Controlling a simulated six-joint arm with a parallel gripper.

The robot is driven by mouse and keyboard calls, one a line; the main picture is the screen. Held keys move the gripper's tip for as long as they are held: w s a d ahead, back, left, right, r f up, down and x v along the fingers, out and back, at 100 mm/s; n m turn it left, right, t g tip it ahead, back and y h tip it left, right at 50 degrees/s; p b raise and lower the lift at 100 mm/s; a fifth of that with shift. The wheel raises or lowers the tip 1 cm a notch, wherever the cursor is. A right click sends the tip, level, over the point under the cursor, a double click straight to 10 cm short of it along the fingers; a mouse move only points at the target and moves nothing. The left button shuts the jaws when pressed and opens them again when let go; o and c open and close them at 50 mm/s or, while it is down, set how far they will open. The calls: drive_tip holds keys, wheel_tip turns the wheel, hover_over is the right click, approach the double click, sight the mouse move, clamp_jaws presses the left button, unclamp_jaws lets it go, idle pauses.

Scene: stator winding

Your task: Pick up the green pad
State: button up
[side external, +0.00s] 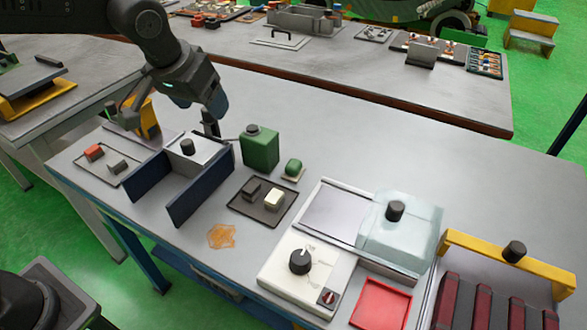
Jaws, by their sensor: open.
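A small rounded green piece (293,167), which may be the green pad, sits on a little beige plate right of a green can. A small grey-green block (117,166) lies beside a red block (94,152) on a tray (88,167) at the left; its colour is hard to tell. My gripper (168,118) is open and empty, with its fingers apart. It hangs above the back left of the table, left of the green can and behind the blue-walled fixture.
The green can (260,150) stands behind a dark tray (240,208) with a dark and a cream block. The blue-walled fixture (192,188) has a black knob. A white dial box (290,275), a clear cover (400,240) and a red tray (381,303) stand at the right.

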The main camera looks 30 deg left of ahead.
approach(293, 163)
wheel_tip(293, 163, up, 4)
drive_tip(key=x, duration=0.8)
drive_tip(key=shift+s+d+f, duration=0.1)
drive_tip(key=shift+s+f, duration=0.1)
drive_tip(key=shift+f, duration=0.3)
drive_tip(key=shift+s+x, duration=0.2)
drive_tip(key=shift+x, duration=1.1)
drive_tip(key=shift+s+x, duration=0.2)
drive_tip(key=shift+x, duration=1.1)
drive_tip(key=shift+f, duration=0.15)
drive_tip(key=shift+c, duration=0.5)
drive_tip(key=c, duration=0.8)
